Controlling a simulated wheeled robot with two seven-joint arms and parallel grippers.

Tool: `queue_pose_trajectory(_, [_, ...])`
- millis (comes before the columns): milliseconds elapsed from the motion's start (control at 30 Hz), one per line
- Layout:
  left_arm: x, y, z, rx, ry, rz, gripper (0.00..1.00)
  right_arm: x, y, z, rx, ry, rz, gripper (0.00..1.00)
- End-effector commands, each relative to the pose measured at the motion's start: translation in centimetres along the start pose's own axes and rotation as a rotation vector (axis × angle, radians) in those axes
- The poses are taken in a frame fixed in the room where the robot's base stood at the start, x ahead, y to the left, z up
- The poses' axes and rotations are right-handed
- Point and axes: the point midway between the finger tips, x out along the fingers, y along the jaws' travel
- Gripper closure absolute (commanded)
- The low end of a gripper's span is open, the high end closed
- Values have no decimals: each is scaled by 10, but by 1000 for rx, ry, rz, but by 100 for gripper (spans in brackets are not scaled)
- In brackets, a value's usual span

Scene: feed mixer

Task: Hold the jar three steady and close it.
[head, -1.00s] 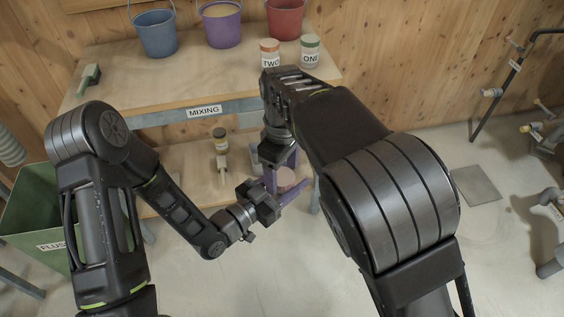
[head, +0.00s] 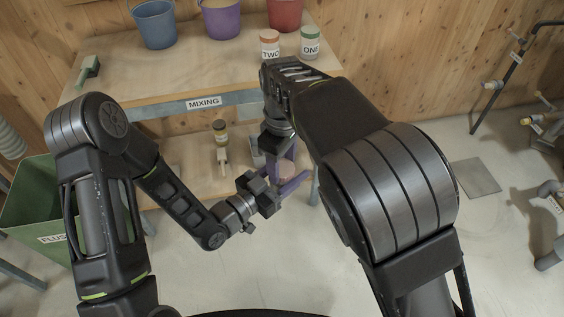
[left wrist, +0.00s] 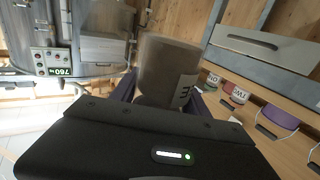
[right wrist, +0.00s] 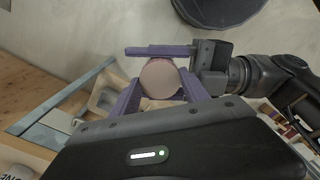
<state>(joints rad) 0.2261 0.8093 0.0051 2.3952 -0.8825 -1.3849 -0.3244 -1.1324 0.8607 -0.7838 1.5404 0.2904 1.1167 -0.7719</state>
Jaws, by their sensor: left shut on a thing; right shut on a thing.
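Jar three (left wrist: 168,70) is in my left gripper (head: 283,188), near the front edge of the lower shelf in the head view. In the left wrist view it stands between the purple fingers, with part of its label showing. My right gripper (right wrist: 160,92) comes from above and is shut on a round pale pink piece, the lid by its look (right wrist: 160,78). Left gripper fingers lie across the same spot in the right wrist view. In the head view my right arm and the fingers hide most of the jar. I cannot tell whether the lid is seated.
Jar two (head: 270,45) and jar one (head: 310,42) stand on the mixing table (head: 180,85), with blue, purple and red buckets behind. Another jar (head: 220,130) is on the lower shelf (head: 185,180). A green flush bin (head: 35,205) is at left.

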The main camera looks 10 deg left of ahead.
Motion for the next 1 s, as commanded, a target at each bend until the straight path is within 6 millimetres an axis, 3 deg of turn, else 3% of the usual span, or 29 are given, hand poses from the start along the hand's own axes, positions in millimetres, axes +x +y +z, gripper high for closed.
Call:
queue_pose_trajectory(100, [0, 0, 0, 0, 1, 0, 100, 0, 0, 0, 0, 0, 0, 96])
queue_pose_trajectory(267, [0, 0, 0, 0, 1, 0, 100, 0, 0, 0, 49, 0, 1, 96])
queue_pose_trajectory(367, [0, 0, 0, 0, 1, 0, 100, 0, 0, 0, 177, 1, 1, 96])
queue_pose_trajectory(633, [0, 0, 0, 0, 1, 0, 100, 0, 0, 0, 732, 1, 0, 96])
queue_pose_trajectory(800, [0, 0, 0, 0, 1, 0, 100, 0, 0, 0, 747, 1, 1, 96])
queue_pose_trajectory(833, [0, 0, 0, 0, 1, 0, 100, 0, 0, 0, 747, 1, 1, 45])
queue_pose_trajectory(1000, [0, 0, 0, 0, 1, 0, 100, 0, 0, 0, 746, 1, 1, 31])
